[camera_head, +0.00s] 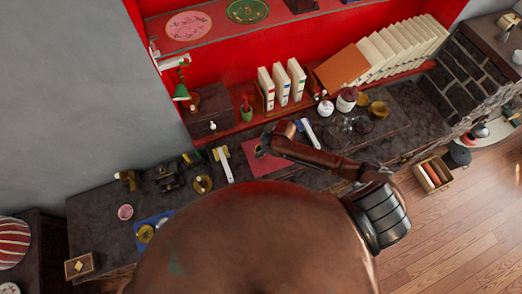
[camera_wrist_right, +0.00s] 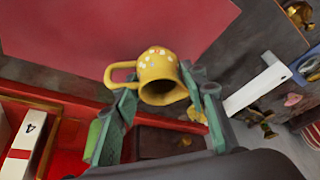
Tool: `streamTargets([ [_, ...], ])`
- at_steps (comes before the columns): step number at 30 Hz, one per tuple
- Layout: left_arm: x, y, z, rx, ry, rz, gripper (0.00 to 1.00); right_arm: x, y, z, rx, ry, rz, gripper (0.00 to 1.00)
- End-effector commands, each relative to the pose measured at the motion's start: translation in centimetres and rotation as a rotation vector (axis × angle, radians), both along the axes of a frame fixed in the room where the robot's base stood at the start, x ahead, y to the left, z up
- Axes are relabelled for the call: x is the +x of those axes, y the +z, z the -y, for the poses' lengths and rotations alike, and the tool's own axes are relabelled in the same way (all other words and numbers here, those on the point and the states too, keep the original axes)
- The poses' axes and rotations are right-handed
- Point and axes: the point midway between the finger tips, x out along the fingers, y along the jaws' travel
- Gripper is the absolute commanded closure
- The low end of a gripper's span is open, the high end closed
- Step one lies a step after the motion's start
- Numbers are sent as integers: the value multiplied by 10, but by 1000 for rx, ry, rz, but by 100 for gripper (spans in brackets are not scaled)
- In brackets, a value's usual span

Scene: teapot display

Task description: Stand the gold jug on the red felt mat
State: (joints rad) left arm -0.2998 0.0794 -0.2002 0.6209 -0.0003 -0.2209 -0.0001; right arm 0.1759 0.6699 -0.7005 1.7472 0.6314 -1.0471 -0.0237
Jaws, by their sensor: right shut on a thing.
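The gold jug (camera_wrist_right: 156,66) is a yellow mug-like vessel with pale spots and a handle at its left in the right wrist view. It sits between the fingers of my right gripper (camera_wrist_right: 160,108), which is shut on it, and its dark opening faces down the picture. The red felt mat (camera_wrist_right: 90,35) fills the upper left of that view, beyond the jug. In the head view the mat (camera_head: 262,163) lies on the dark counter, partly behind my right arm and gripper (camera_head: 270,143). I cannot make out the jug there, nor tell its height above the mat. My left gripper is not in view.
A white bar (camera_head: 224,164) lies left of the mat and a white and blue one (camera_head: 309,133) right of it. A green cup (camera_head: 246,112) and white books (camera_head: 281,85) stand on the red shelf behind. Brass pieces (camera_head: 202,184) stand at the left.

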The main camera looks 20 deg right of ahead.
Motion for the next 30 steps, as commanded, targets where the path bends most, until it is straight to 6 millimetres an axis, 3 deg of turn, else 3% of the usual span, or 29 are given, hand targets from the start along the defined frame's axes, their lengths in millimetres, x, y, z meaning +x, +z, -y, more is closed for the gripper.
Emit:
streamTargets([
  [4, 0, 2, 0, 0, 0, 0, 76, -1, -14, 0, -2, 1, 0, 87],
  [15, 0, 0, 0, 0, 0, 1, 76, -1, -18, 0, -2, 1, 0, 87],
  [16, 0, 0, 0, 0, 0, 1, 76, -1, -18, 0, -1, 2, 0, 59],
  [23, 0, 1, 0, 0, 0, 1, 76, -1, -18, 0, -2, 1, 0, 44],
  [30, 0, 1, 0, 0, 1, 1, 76, -1, -18, 0, -2, 1, 0, 43],
])
